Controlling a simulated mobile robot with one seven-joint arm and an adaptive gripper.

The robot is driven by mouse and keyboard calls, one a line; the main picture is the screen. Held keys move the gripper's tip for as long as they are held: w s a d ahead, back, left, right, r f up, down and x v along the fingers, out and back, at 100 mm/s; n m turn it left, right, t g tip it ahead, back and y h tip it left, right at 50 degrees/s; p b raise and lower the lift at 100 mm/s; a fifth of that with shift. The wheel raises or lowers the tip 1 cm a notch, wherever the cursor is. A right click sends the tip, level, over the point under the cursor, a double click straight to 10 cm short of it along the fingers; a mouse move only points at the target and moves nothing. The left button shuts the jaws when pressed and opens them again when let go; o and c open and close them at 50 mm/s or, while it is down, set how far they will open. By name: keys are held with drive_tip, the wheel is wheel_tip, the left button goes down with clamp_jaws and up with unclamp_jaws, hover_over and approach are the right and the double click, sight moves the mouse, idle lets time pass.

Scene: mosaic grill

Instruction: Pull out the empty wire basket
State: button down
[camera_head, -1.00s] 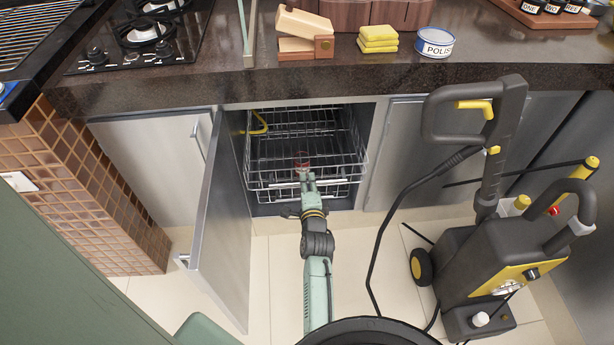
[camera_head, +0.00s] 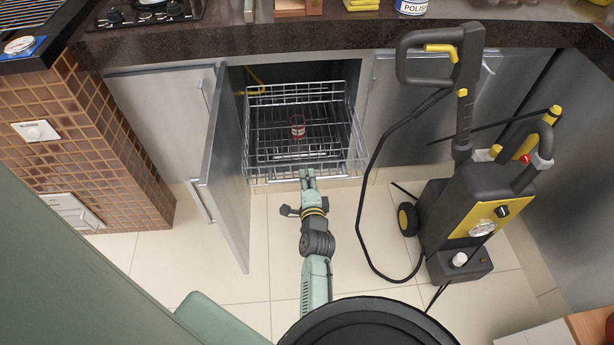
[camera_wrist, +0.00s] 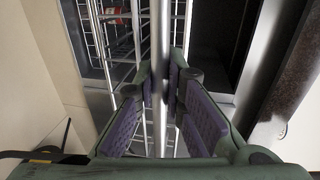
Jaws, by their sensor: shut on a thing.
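A chrome wire basket (camera_head: 357,150) stands out of the open lower cabinet, beyond the counter edge. Another wire tier shows below and behind it. A small red-and-clear container (camera_head: 297,128) shows through the wires; I cannot tell which tier holds it. My gripper (camera_head: 307,174) is at the middle of the front rail. In the wrist view my gripper (camera_wrist: 163,88) is shut on a straight metal rail (camera_wrist: 160,35), with a purple pad on either side. Part of a red item (camera_wrist: 117,11) shows behind wires there.
The cabinet door (camera_head: 222,185) is open, left of the basket. A black and yellow pressure washer (camera_head: 465,220) stands on the right, its hose (camera_head: 367,215) looping toward my arm. Tiled floor (camera_head: 250,290) is clear between them. The dark counter (camera_head: 300,35) overhangs above.

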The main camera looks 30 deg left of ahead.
drive_tip(key=shift+s+d, duration=0.3)
drive_tip(key=shift+s, duration=0.1)
drive_tip(key=c, duration=1.7)
unclamp_jaws()
drive_tip(key=shift+o, duration=0.2)
